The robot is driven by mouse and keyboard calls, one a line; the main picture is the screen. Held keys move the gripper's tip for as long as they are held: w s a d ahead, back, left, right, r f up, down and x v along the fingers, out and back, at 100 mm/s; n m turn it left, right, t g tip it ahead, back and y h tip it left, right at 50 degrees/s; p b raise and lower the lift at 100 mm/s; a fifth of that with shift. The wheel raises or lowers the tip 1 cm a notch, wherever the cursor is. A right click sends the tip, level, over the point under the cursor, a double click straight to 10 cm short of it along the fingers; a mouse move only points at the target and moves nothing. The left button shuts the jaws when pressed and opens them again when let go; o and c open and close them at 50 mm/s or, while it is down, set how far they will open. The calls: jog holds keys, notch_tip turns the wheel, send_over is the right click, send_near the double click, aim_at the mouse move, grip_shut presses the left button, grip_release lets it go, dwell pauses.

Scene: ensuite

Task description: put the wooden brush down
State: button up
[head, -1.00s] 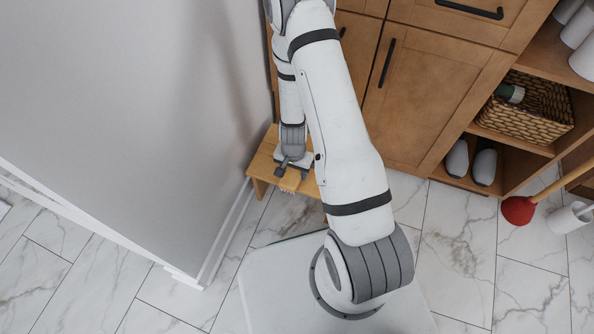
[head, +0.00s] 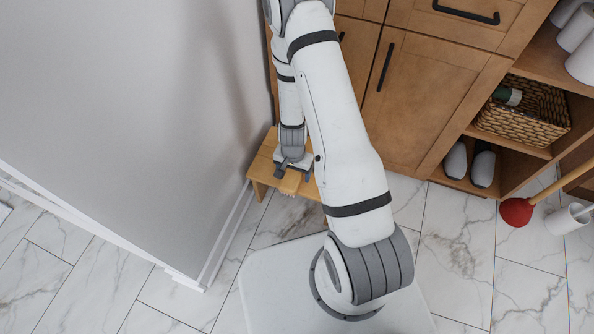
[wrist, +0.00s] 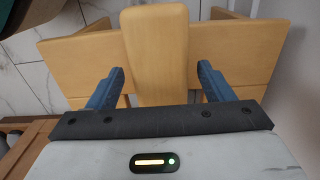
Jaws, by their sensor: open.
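The wooden brush (wrist: 158,45) shows its smooth, pale wooden back in the wrist view. It lies across the wooden stool (wrist: 80,62), between my gripper's two blue fingers. My gripper (wrist: 160,70) is open, with a gap between the brush and the finger on each side. In the head view my gripper (head: 294,174) points down over the stool (head: 263,165), and a small part of the brush (head: 290,184) shows between the fingers. The brush's underside is hidden, so its contact with the stool top cannot be seen fully.
A grey wall (head: 150,110) stands close to the left of the stool. A wooden cabinet (head: 425,100) stands behind and to the right, with a basket (head: 530,110) and slippers (head: 483,165) on shelves. A red plunger (head: 516,211) stands on the marble floor at right.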

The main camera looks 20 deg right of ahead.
notch_tip(320, 180, up, 11)
jog(key=p, duration=1)
notch_tip(320, 180, up, 24)
jog(key=n, duration=0.4)
send_over(294, 173)
jog(key=s+a, duration=0.1)
jog(key=s+d+r+n+t, duration=0.1)
jog(key=s+d+r+n, duration=0.1)
jog(key=s+r, duration=1)
notch_tip(294, 173, up, 2)
jog(key=shift+s+d+r+n, duration=0.15)
jog(key=shift+d+n, duration=0.15)
jog(key=shift+n, duration=0.3)
